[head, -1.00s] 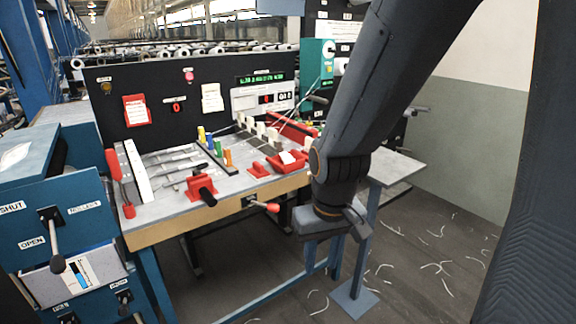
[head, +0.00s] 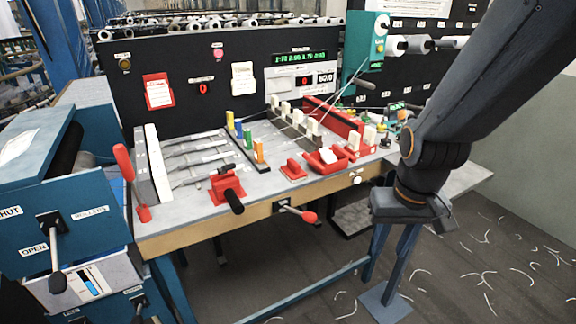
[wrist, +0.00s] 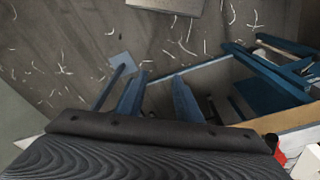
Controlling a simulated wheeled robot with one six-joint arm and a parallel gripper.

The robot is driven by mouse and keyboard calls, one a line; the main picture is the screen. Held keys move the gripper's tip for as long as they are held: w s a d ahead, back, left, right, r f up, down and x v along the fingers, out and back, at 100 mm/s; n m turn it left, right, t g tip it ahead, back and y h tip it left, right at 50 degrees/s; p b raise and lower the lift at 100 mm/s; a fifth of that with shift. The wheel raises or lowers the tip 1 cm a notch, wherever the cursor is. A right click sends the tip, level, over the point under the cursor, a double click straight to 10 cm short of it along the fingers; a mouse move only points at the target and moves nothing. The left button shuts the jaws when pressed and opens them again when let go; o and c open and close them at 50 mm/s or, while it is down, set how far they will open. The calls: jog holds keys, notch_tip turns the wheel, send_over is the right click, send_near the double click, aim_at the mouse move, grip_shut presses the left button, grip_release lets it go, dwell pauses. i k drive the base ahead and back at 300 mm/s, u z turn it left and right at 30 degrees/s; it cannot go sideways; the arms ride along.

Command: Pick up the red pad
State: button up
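Several red things lie on the grey worktable (head: 190,215), and I cannot tell for sure which is the red pad. A small red block (head: 293,170) is near the front edge, left of a red tray (head: 338,165) with a white piece in it. A red card (head: 158,91) hangs on the black back panel. My gripper, in the wrist view (wrist: 158,77), points down over the floor at the table's right end, with two bluish fingers apart and nothing between them. In the head view my dark wrist is right of these red things.
A red clamp with a black handle (head: 226,188) and a red-knobbed lever (head: 296,212) are at the front edge. Colored pegs (head: 247,138) and a long red rail (head: 333,120) stand farther back. A blue cabinet (head: 80,240) is at left.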

aim_at(293, 171)
jog(key=u, duration=0.7)
jog(key=i, duration=0.95)
jog(key=u, duration=0.25)
